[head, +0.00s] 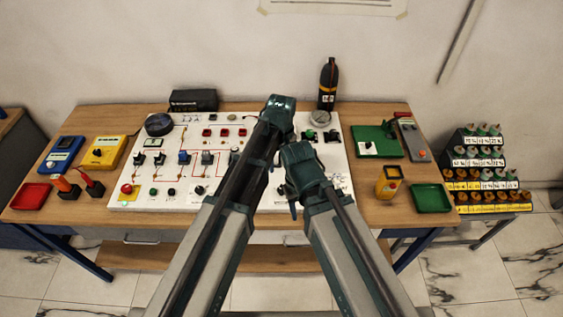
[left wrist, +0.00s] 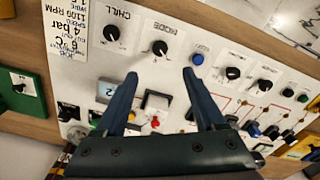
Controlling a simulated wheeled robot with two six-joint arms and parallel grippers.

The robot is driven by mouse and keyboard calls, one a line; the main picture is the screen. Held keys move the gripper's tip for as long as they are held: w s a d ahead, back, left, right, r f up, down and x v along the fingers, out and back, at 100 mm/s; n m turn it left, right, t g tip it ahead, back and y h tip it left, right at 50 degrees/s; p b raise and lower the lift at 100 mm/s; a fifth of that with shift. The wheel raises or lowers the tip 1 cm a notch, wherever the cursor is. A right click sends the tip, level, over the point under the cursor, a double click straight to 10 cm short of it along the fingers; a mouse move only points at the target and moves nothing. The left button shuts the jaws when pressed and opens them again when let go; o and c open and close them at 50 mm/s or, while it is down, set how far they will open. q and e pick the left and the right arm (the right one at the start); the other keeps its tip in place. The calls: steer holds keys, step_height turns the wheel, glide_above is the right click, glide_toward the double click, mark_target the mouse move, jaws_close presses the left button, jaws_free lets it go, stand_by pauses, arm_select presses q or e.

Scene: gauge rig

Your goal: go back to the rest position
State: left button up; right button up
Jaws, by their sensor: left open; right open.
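My left gripper (head: 279,104) is the higher one in the head view, over the back of the white panel (head: 218,192). In the left wrist view my left gripper (left wrist: 159,74) is open and empty, its two fingers apart in front of the panel (left wrist: 118,62). A MODE knob (left wrist: 160,47), a CHILL knob (left wrist: 110,30) and a blue button (left wrist: 197,58) show near the fingertips. My right gripper (head: 298,156) is lower, over the right part of the panel. It is open, though its fingers hardly show, and I see nothing held. The arms hide part of the panel.
The wooden table (head: 392,212) also bears a dark bottle (head: 328,84), a black box (head: 193,100), a green board (head: 376,142), a green tray (head: 431,198), a yellow meter (head: 103,152) and a red tray (head: 31,196). A stepped rack (head: 486,180) stands at the right.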

arm_select(q)
steer(key=shift+a+r, duration=0.1)
steer(key=shift+r, duration=0.1)
stand_by(0.4)
steer(key=s+a+m, duration=0.4)
steer(key=s+a, duration=0.7)
steer(key=a, duration=0.6)
steer(key=s+d+f+m+b, duration=0.2)
steer(key=s+d+f+b, duration=0.1)
steer(key=d, duration=0.2)
steer(key=s+d+f+m+y+b, duration=0.1)
steer(key=s+d+f+m+b, duration=0.1)
steer(key=d, duration=0.4)
step_height(320, 180, down, 2)
steer(key=shift+s+f+b, duration=0.15)
steer(key=shift+s+b, duration=0.55)
steer(key=shift+b, duration=0.55)
